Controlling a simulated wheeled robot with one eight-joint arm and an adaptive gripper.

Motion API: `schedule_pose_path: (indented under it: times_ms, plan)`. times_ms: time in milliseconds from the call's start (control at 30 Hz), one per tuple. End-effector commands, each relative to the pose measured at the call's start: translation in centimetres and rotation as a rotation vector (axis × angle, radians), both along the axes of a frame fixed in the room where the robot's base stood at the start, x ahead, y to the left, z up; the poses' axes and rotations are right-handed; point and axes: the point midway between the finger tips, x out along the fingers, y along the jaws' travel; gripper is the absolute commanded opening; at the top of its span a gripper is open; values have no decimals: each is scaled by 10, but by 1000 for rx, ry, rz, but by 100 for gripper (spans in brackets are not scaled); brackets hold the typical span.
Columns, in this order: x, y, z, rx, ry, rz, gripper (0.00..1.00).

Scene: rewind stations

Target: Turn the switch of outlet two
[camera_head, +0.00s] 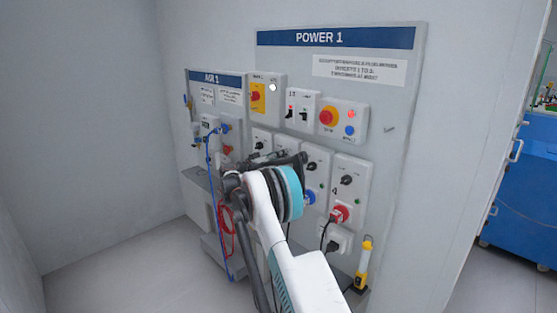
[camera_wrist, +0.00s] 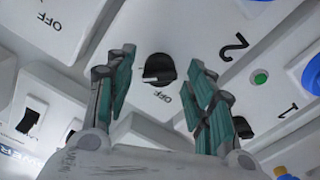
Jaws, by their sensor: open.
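The switch of outlet two is a black rotary knob (camera_wrist: 160,70) on a white panel, with OFF printed beside it and a large 2 (camera_wrist: 232,45) to its right in the wrist view. A lighter ridge runs roughly crosswise over the knob; I cannot tell its exact setting. My gripper (camera_wrist: 162,58) is open, with one teal finger on each side of the knob in the picture. I see no clear contact. In the head view my gripper (camera_head: 276,159) is in front of the outlet row and hides much of outlet two's panel (camera_head: 286,140).
Outlet four (camera_head: 350,180) holds a red plug (camera_head: 339,214). A blue hose (camera_head: 212,170) and red cable (camera_head: 226,225) hang at left.

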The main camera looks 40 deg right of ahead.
Motion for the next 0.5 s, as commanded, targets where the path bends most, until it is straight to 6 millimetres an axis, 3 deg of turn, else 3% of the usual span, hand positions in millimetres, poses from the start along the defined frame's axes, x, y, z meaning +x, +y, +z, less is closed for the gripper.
schedule_pose_path:
  times_ms: [267,433,500]
  plan:
    - [0,-1,0,0,0,0,49]
    - [0,-1,0,0,0,0,11]
    - [0,-1,0,0,0,0,5]
